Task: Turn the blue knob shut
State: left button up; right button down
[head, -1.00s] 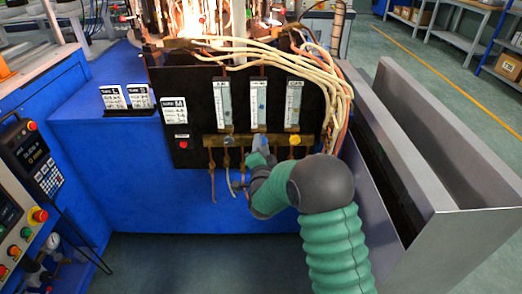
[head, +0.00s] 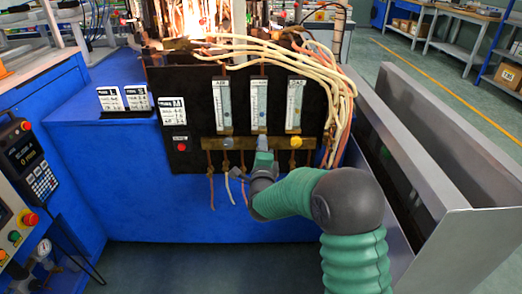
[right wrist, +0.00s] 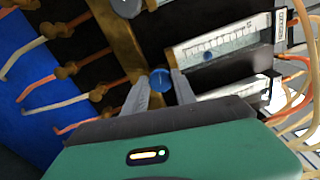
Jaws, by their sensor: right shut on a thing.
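The blue knob (right wrist: 160,79) sits on a brass bar (right wrist: 122,40) and shows between the two fingers in the right wrist view. My right gripper (right wrist: 160,88) is shut on it, one finger on each side. In the head view my right gripper (head: 262,145) is at the middle of the brass bar (head: 245,143), below the middle flow gauge, and hides the blue knob. My left gripper is not in view.
A grey knob (head: 228,143) is left of my right gripper and a yellow knob (head: 296,142) is right of it. Pale hoses (head: 345,100) hang at the panel's right. Flames (head: 205,35) burn behind the panel. A metal trough (head: 440,150) stands at the right.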

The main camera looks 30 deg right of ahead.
jog(key=shift+s+f, duration=0.1)
jog(key=shift+f, duration=0.2)
jog(key=c, duration=1.3)
grip_release()
jog(key=shift+o, duration=1.4)
jog(key=shift+d+r, duration=0.1)
jog(key=shift+r, duration=0.1)
jog(key=p+v, duration=0.5)
jog(key=v, duration=1.1)
jog(key=shift+s, duration=0.35)
